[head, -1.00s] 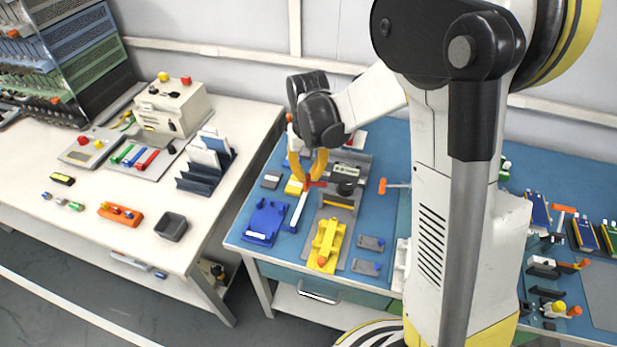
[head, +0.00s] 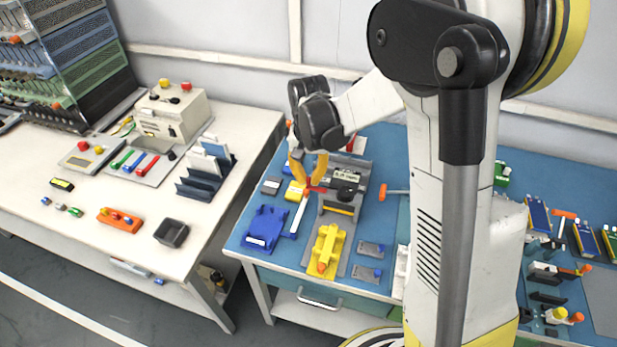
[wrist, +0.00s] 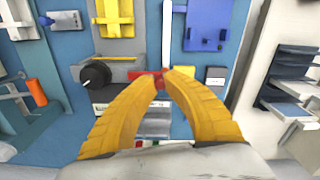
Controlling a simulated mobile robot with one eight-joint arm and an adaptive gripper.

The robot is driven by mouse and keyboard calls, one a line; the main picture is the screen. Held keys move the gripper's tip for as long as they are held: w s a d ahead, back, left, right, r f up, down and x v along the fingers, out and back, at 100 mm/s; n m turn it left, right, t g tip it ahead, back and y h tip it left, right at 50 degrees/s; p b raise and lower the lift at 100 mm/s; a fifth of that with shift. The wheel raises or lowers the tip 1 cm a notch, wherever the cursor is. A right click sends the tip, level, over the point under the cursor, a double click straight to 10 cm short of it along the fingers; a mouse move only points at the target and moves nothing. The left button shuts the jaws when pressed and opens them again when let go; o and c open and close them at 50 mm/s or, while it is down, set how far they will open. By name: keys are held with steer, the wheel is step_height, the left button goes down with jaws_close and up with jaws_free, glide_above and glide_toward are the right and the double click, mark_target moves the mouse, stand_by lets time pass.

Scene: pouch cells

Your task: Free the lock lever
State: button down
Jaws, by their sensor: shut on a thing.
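My gripper (wrist: 163,78) has its yellow fingers drawn together at a small red piece (wrist: 146,80) beside the grey fixture on the blue bench. It also shows in the head view (head: 308,184), pointing down, with red (head: 318,188) between and beside its tips. A long narrow white bar (head: 299,216) runs from near the fingertips toward the bench's front edge. It also shows in the wrist view (wrist: 166,30). I cannot tell whether the bar and the red piece are one lever. The fingers hide part of the red piece.
A yellow fixture part (head: 327,250) and a blue fixture (head: 265,229) flank the white bar. A black round knob (wrist: 94,75) sits beside the gripper. An orange-handled tool (head: 393,192) lies to the right. A white bench (head: 200,245) stands to the left.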

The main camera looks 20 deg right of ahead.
mark_target(309, 179)
steer(key=c, duration=1.4)
jaws_free()
step_height(309, 179, up, 12)
steer(key=s+r+n+t, duration=0.3)
steer(key=s+t, duration=0.4)
steer(key=s, duration=1)
steer(key=shift+s+r+n, duration=0.2)
steer(key=shift+s+n, duration=0.15)
steer(key=shift+n, duration=0.55)
